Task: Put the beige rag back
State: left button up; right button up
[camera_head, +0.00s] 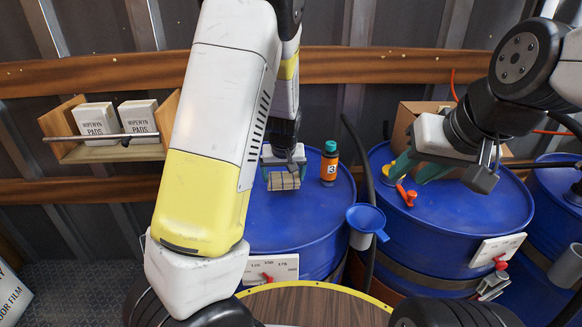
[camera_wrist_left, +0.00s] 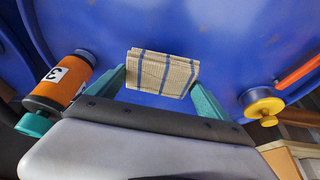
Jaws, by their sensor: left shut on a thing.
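The beige rag (camera_head: 284,181) is folded and has blue stripes. It is between the fingers of my left gripper (camera_head: 283,166), over the top of the left blue drum (camera_head: 262,222). In the left wrist view the rag (camera_wrist_left: 162,73) sits between the two teal fingertips (camera_wrist_left: 160,84), with the blue drum top behind it. I cannot tell whether the rag touches the drum. My right gripper (camera_head: 412,176) is over the right blue drum (camera_head: 460,215), its teal fingers apart, close to a yellow cap and a red handle. I see nothing held in it.
An orange bottle (camera_head: 329,163) marked 3, with a green cap, stands just right of the rag. A blue funnel (camera_head: 366,219) hangs between the drums. The yellow cap (camera_head: 391,173) and red handle (camera_head: 407,195) are on the right drum. A wall shelf (camera_head: 110,153) holds two white boxes.

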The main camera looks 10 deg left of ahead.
aim_at(283, 172)
pick_arm(q)
jog(key=w, duration=0.3)
jog(key=w+a, duration=0.1)
jog(key=w, duration=0.1)
jog(key=shift+f, duration=0.25)
jog(key=shift+s+d+f, duration=0.1)
jog(key=shift+f, duration=1.65)
jog(key=shift+f, duration=0.15)
jog(key=o, duration=0.9)
